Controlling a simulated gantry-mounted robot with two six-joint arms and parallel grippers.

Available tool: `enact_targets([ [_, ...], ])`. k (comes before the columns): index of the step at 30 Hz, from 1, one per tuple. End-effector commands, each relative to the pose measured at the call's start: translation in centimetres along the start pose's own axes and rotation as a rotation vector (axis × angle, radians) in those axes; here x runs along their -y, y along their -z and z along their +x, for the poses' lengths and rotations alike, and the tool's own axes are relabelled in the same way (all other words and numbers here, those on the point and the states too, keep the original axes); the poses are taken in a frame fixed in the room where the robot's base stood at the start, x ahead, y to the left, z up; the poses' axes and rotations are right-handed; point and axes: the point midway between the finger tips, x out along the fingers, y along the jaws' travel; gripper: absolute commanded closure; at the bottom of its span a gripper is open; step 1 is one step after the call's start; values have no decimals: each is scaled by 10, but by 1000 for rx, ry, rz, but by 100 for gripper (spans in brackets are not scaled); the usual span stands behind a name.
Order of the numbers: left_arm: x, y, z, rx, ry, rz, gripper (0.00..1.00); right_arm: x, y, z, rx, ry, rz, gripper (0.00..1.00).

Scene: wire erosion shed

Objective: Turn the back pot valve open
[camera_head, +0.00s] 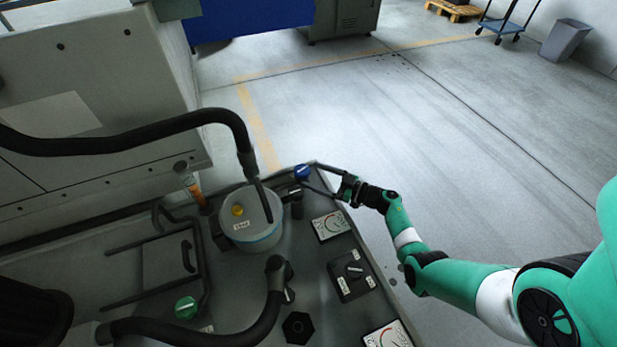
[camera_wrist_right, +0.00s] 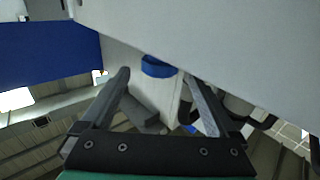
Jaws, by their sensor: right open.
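A small blue valve knob (camera_head: 301,171) sits at the back edge of the grey machine panel, beside the white pot. I take it for the back pot valve. My right gripper (camera_head: 311,176) reaches in from the right with its fingers spread, one to each side of the knob. In the right wrist view the blue knob (camera_wrist_right: 158,67) shows between the tips of the open gripper (camera_wrist_right: 156,77). I cannot tell whether either finger touches it. A green knob (camera_head: 186,308) sits nearer the front left. My left gripper is not in view.
The white pot (camera_head: 250,228) with a yellow knob stands left of the blue knob. Thick black hoses (camera_head: 150,139) arch over the panel (camera_head: 240,290). Gauges (camera_head: 331,225) and a rotary switch (camera_head: 354,270) line its right side.

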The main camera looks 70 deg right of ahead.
Motion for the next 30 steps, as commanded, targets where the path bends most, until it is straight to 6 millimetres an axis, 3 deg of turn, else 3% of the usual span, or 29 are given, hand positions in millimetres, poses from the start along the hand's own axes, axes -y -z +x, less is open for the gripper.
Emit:
enact_targets([
  [6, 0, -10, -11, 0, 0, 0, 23, 0, -1, 27, -1, 1, -1, 6],
  [14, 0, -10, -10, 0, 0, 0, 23, 0, 1, 30, 0, -1, 0, 6],
  [28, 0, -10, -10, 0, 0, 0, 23, 0, 0, 29, 0, -1, 0, 87],
  [30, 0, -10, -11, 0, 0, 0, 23, 0, 0, 29, 0, 0, 0, 92],
])
